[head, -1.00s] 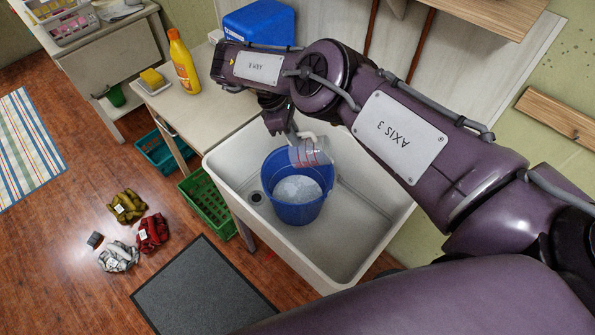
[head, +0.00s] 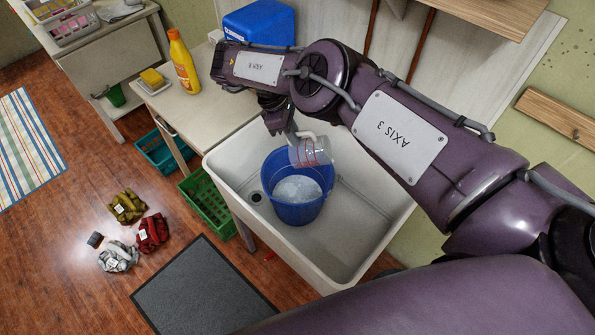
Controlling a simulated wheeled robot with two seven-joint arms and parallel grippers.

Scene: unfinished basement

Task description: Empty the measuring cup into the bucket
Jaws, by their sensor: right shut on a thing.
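A clear measuring cup (head: 316,151) with red markings and a pale handle is tilted above the blue bucket (head: 297,210). My right gripper (head: 291,134) is shut on the cup at its handle side, near the bucket's back rim. The bucket stands upright in the white sink (head: 345,235) and holds something pale and watery. Whether anything is left in the cup is too small to tell. My left gripper is not in view.
A yellow bottle (head: 184,62) and a yellow sponge (head: 152,76) are on the counter left of the sink. A blue box (head: 259,22) stands behind. Green (head: 207,205) and teal (head: 163,150) crates sit on the floor. The sink's right side is clear.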

